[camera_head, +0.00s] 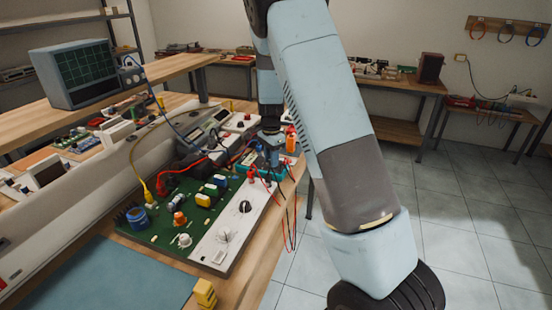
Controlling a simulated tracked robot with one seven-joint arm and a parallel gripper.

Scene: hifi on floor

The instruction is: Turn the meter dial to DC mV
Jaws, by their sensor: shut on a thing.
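A small teal-cased meter (249,159) lies on the bench, right of the centre of the crowded work area. My gripper (274,160) points down over it from above, at the end of my blue and grey arm. Its jaws are shut at the meter's face, where the dial appears to be. The dial itself is hidden behind the jaws, so its pointer and markings cannot be read. Red and black leads run by the meter and hang over the bench's front edge.
A green circuit board (173,213) with coils, capacitors and a white knob panel (217,253) stands close to the left. A blue mat (110,280) and yellow block (205,292) lie nearer. An oscilloscope (75,73) sits on the raised shelf. The tiled floor (480,210) is open at right.

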